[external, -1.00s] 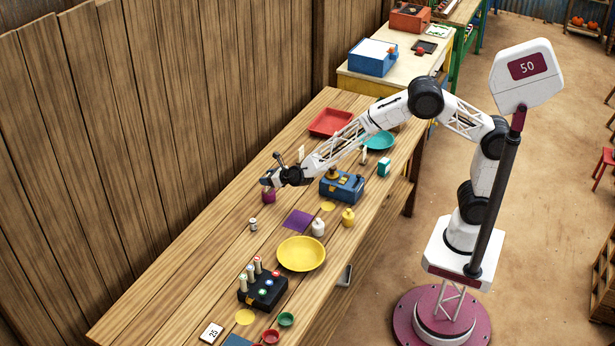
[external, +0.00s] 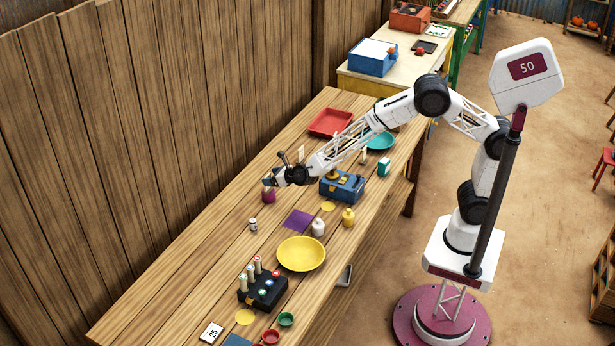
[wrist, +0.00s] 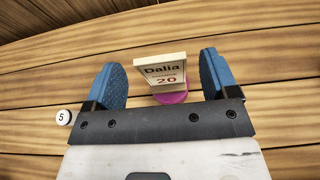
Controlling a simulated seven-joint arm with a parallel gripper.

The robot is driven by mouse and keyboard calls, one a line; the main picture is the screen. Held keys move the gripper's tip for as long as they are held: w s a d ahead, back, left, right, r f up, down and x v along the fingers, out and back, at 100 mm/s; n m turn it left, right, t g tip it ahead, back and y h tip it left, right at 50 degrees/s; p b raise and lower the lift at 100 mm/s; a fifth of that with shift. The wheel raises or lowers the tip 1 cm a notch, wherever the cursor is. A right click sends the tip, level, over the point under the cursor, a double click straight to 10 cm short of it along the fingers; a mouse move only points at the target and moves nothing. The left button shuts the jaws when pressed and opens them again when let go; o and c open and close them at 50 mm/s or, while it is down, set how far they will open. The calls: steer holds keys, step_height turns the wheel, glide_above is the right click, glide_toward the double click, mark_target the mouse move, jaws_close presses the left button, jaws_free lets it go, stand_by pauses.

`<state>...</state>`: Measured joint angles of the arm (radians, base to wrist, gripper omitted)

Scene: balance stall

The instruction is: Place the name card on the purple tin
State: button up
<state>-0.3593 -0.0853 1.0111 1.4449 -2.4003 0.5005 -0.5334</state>
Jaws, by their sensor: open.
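The name card (wrist: 163,75), a cream block reading "Dalia" and "20", stands between my two blue fingers in the wrist view. Bare gaps show on both its sides, so my open gripper (external: 269,182) is around it without pinching it. The purple tin (wrist: 172,97) shows just below the card's lower edge, and the card appears to rest on it; the exact contact is hidden. In the external view the purple tin (external: 268,196) sits on the wooden table directly under my gripper. I cannot make out the card there.
A small white weight marked 5 (wrist: 63,117) stands near the tin, also seen in the external view (external: 253,224). A blue box (external: 342,186), purple mat (external: 298,220) and yellow plate (external: 302,254) lie to the right. The left table side is mostly clear.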

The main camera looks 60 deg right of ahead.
steer(key=v, duration=0.9)
steer(key=shift+s+r, duration=0.15)
steer(key=shift+s, duration=0.1)
stand_by(0.7)
steer(key=s+d+r+m+g+h, duration=0.3)
steer(key=s+d+r+m, duration=0.6)
steer(key=d, duration=0.4)
steer(key=s+d+r+m+g+h, duration=0.35)
steer(key=s+d+r+m, duration=0.35)
steer(key=s+d+m, duration=0.35)
steer(key=s+d+m+g+y, duration=0.3)
steer(key=s+m+y, duration=0.3)
steer(key=s+m, duration=1)
steer(key=s+g, duration=0.1)
steer(key=s, duration=1.1)
steer(key=shift+m, duration=0.35)
